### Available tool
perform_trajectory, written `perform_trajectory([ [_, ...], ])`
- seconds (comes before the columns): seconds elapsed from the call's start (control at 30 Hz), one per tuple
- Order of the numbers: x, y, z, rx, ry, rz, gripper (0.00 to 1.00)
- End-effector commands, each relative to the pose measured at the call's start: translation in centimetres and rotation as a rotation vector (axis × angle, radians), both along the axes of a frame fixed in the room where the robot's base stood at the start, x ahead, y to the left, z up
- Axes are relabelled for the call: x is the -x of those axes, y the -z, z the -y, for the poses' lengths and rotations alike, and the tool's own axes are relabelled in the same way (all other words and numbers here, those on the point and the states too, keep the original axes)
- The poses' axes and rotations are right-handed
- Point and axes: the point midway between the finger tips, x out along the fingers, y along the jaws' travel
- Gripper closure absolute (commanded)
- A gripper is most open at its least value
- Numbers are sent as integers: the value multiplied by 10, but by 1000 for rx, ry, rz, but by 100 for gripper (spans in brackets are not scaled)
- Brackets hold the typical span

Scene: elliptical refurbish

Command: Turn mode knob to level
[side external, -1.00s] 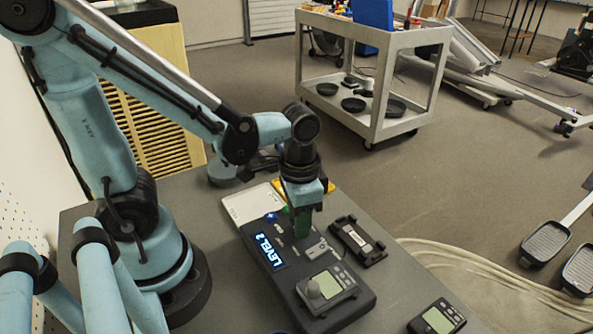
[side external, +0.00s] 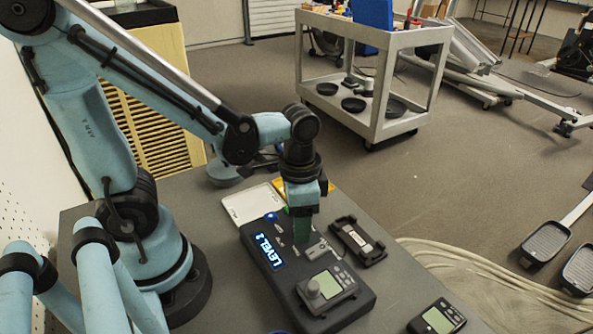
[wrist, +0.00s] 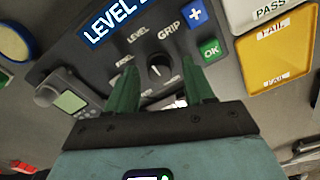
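The dark mode knob (wrist: 160,68) sits on the black console (wrist: 70,45), with the labels LEVEL and GRIP printed near it in the wrist view. My gripper (wrist: 160,65) points down at the console, its green fingers apart on either side of the knob. A gap seems to show between each finger and the knob; contact is not clear. The knob's pointer direction is hard to read. In the side view my gripper (side external: 301,240) is low over the console (side external: 335,318) and hides the knob. The blue display (side external: 270,251) reads LEVEL 2.
A grey handheld unit with a round knob (side external: 313,288) sits on the console's near end. A black cradle (side external: 358,240) lies right of the console, and another handheld unit (side external: 437,318) is at the front right. A blue plus button (wrist: 197,14) and green OK button (wrist: 210,49) are close by.

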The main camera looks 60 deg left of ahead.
Motion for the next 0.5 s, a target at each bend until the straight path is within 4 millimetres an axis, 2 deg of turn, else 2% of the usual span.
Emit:
perform_trajectory([
  [0.3, 0, -1, 0, -1, -1, -2, 46],
  [0.5, 0, -12, 0, -1, -1, -2, 46],
])
